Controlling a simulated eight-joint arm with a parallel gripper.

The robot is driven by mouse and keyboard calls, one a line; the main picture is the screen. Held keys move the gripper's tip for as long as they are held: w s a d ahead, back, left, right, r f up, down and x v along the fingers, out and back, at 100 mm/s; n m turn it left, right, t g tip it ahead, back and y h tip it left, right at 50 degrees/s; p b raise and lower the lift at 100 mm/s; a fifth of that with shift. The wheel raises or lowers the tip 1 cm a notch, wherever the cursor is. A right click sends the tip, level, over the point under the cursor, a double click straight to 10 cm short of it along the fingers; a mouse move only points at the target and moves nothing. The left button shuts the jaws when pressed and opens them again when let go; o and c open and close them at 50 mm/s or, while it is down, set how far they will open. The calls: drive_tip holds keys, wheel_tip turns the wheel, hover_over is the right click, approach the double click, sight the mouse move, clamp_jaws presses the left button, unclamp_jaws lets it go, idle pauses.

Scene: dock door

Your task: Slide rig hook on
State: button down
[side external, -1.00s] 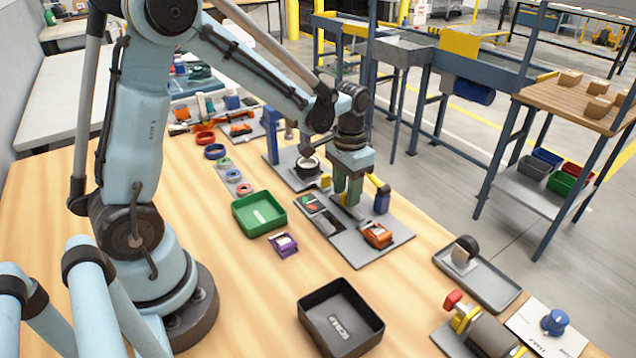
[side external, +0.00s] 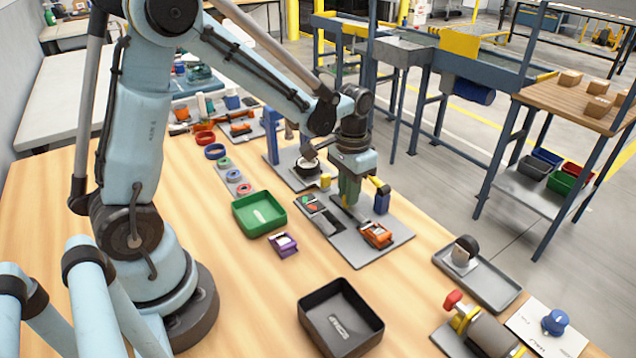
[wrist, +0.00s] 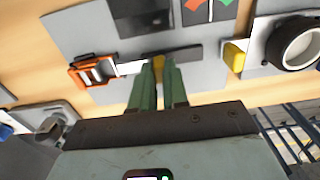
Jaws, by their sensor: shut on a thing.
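My gripper (side external: 349,200) points down over the grey plate (side external: 389,252) of the slide rig. In the wrist view my gripper (wrist: 160,66) has its two green fingers close together on a small yellow piece (wrist: 158,64). A pale flat strip (wrist: 131,67) runs from beside the fingers to an orange block (wrist: 92,72) with a pale metal centre. The orange block (side external: 377,234) sits near the plate's right end in the side view, apart from the fingers. The finger contact is small, and the fingers hide part of the yellow piece. I cannot make out a hook clearly.
A red and green marked panel (side external: 311,204) lies left of the fingers. A blue post (side external: 382,200) stands just behind them. A green tray (side external: 259,214), a purple block (side external: 283,244) and a black scrap bin (side external: 341,318) stand nearby. Bare wood lies between them.

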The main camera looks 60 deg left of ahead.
sight(354, 211)
drive_tip(key=shift+d, duration=1.1)
drive_tip(key=c, duration=1.1)
unclamp_jaws()
drive_tip(key=shift+a+r, duration=0.1)
wheel_tip(354, 211, up, 12)
drive_tip(key=shift+f, duration=0.1)
drive_tip(key=shift+s+d+f+t, duration=0.25)
drive_tip(key=shift+s+t, duration=0.95)
drive_tip(key=shift+s, duration=0.4)
drive_tip(key=shift+s+d+f+t, duration=0.2)
drive_tip(key=shift+s+f+t, duration=0.1)
drive_tip(key=shift+s+t, duration=1.1)
drive_tip(key=shift+s+d+f+t, duration=0.25)
drive_tip(key=shift+s+t, duration=0.75)
drive_tip(key=shift+s, duration=0.8)
